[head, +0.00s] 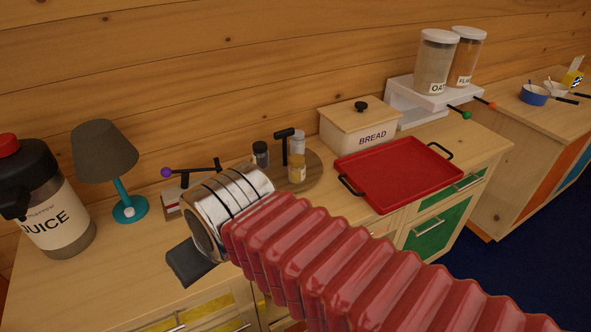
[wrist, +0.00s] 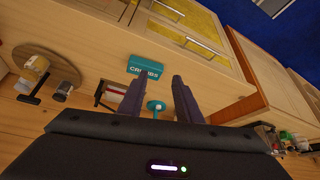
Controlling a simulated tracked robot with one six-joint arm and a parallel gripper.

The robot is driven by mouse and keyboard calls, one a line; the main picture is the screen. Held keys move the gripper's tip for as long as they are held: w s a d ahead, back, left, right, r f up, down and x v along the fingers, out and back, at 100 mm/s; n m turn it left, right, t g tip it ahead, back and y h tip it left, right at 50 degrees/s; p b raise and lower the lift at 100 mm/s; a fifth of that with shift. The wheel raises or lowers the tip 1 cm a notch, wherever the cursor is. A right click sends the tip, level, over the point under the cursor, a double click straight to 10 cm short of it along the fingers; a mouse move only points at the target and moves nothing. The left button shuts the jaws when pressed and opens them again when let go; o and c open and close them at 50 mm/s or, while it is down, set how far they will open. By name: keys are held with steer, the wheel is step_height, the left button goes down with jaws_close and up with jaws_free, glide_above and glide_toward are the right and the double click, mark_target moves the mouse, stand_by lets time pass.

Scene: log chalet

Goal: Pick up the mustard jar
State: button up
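A small jar with yellow-brown contents and a pale lid (head: 297,174), likely the mustard jar, stands on a round wooden board (head: 316,177). Its label is unreadable. It also shows at the left of the wrist view (wrist: 37,64), well outside my fingers. In the head view my gripper (head: 188,264) is low at the counter's front, left of the jar, partly hidden by my wrist. In the wrist view my gripper (wrist: 158,78) has its two fingers apart, with nothing held between them.
A dark-lidded jar (head: 261,154) and a pale bottle (head: 297,142) stand behind the mustard jar. A red tray (head: 400,172) and bread box (head: 362,132) are to its right. A lamp (head: 104,152) and juice jug (head: 52,215) are left. A teal crumbs box (wrist: 147,65) shows beyond my fingers.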

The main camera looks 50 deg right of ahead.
steer(key=shift+o, duration=1.4)
steer(key=shift+w+d, duration=0.25)
steer(key=shift+d, duration=0.05)
steer(key=o, duration=0.4)
steer(key=w+d+h, duration=0.1)
steer(key=w+d, duration=0.1)
steer(key=d, duration=0.2)
steer(key=w+d+m+t+h, duration=0.1)
steer(key=w+d, duration=0.2)
steer(key=d, duration=0.1)
steer(key=w+d+m+h, duration=0.1)
steer(key=w+d, duration=0.1)
steer(key=d, duration=0.2)
steer(key=shift+w+t, duration=0.4)
steer(key=shift+o, duration=0.2)
steer(key=m+t+h, duration=0.1)
steer(key=m+t, duration=0.1)
steer(key=t, duration=0.3)
glide_toward(301, 164)
steer(key=w+f, duration=0.1)
steer(key=w, duration=0.1)
steer(key=shift+d+f, duration=0.2)
steer(key=shift+d, duration=0.05)
steer(key=shift+w, duration=0.1)
steer(key=shift+r+x, duration=0.2)
steer(key=shift+x, duration=4.1)
steer(key=shift+w+d, duration=0.1)
